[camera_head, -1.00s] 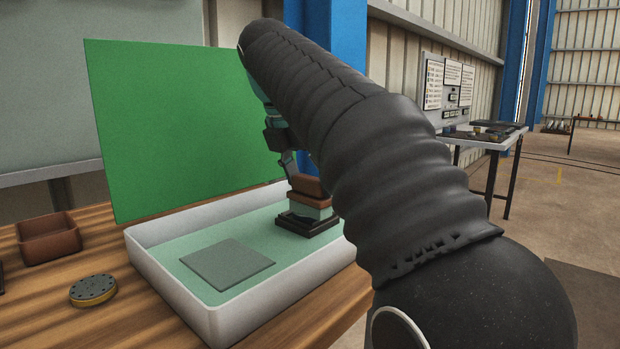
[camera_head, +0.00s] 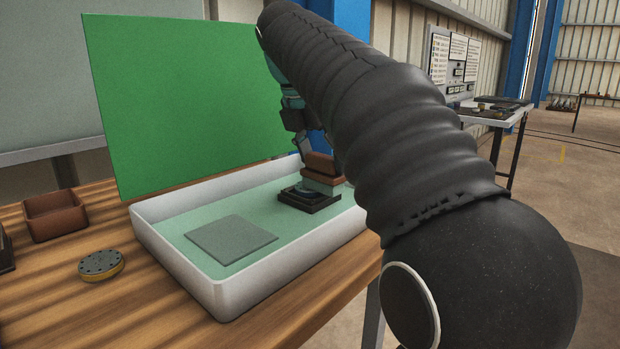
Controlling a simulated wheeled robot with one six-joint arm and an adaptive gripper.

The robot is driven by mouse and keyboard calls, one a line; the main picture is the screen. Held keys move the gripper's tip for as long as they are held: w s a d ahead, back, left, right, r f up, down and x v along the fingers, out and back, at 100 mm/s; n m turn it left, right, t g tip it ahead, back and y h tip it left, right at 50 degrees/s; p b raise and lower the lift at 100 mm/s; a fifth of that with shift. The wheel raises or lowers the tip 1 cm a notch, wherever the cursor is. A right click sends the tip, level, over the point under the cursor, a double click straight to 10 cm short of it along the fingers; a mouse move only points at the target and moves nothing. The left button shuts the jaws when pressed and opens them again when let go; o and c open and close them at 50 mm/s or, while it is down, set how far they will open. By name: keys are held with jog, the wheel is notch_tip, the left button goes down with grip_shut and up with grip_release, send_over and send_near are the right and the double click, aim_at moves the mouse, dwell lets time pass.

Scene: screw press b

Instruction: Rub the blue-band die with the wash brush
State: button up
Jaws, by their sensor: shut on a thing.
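The wash brush (camera_head: 322,177), a brown block with a pale lower part, is in the white tray toward its back right. My gripper (camera_head: 328,154) is shut on its top, partly hidden behind my black-sleeved arm. The brush is over the right part of a dark square holder (camera_head: 318,207) on the tray floor. A dark round edge with a bluish tint, likely the blue-band die (camera_head: 294,191), shows at the holder's left. The brush hides most of it. I cannot tell whether the bristles touch it.
The white tray (camera_head: 188,268) has a greenish floor with a flat grey pad (camera_head: 231,239). A yellow-banded round die (camera_head: 101,265) and a brown box (camera_head: 55,215) are on the wooden table at left. A green panel (camera_head: 185,105) rises behind the tray.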

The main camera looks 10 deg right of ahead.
jog(key=shift+w+d+f+p, duration=0.1)
jog(key=shift+w+d+p, duration=0.3)
jog(key=shift+d, duration=0.3)
jog(key=shift+w+d+f, duration=0.1)
jog(key=shift+f, duration=0.05)
jog(key=shift+r+p, duration=0.65)
jog(key=shift+r, duration=0.25)
jog(key=shift+f, duration=0.1)
